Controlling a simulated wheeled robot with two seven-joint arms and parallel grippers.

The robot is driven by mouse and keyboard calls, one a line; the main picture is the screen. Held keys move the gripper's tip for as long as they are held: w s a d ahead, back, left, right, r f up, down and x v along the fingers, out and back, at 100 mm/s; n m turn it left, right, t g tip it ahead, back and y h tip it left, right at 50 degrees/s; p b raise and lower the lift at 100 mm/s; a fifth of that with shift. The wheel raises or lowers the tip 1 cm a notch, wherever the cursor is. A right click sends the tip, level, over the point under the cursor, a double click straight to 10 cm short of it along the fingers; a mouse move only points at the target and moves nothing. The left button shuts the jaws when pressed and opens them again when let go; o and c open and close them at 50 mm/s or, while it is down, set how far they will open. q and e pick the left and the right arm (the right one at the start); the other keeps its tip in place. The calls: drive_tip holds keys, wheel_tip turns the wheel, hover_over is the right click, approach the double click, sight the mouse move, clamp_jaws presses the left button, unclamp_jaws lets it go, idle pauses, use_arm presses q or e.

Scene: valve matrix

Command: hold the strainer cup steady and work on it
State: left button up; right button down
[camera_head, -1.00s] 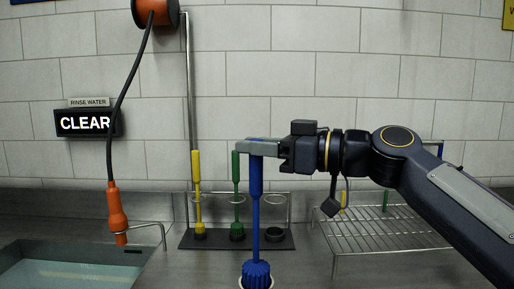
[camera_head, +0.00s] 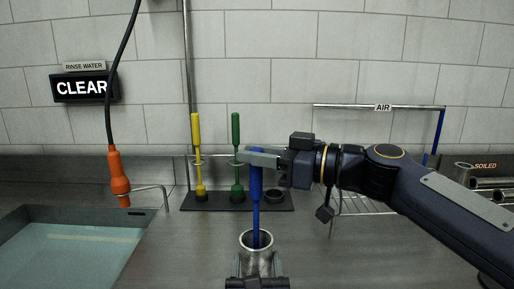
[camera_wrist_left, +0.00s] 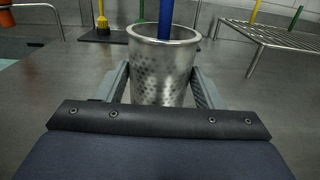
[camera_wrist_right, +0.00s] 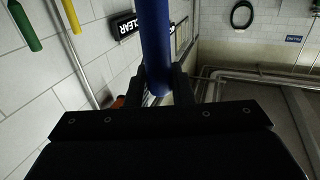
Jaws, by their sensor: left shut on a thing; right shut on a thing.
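The perforated metal strainer cup (camera_head: 257,263) stands upright at the bottom centre and fills the middle of the left wrist view (camera_wrist_left: 163,72). My left gripper (camera_wrist_left: 160,88) is shut on it, one finger on each side. The blue brush (camera_head: 256,205) stands nearly upright, its lower end inside the cup and its bristle head hidden there. My right gripper (camera_head: 262,157) is shut on the top of the blue handle, which also shows in the right wrist view (camera_wrist_right: 155,40).
A rack (camera_head: 240,201) behind holds a yellow brush (camera_head: 196,150) and a green brush (camera_head: 236,155). A water basin (camera_head: 70,255) is at left, with an orange hanging handle (camera_head: 119,178) by it. A wire rack (camera_head: 355,205) and metal cups (camera_head: 488,184) stand at right.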

drive_tip(key=shift+r, duration=4.4)
drive_tip(key=shift+f, duration=4.35)
drive_tip(key=shift+r, duration=0.1)
drive_tip(key=shift+r, duration=4.25)
wheel_tip(320, 180, up, 7)
drive_tip(key=shift+r, duration=0.2)
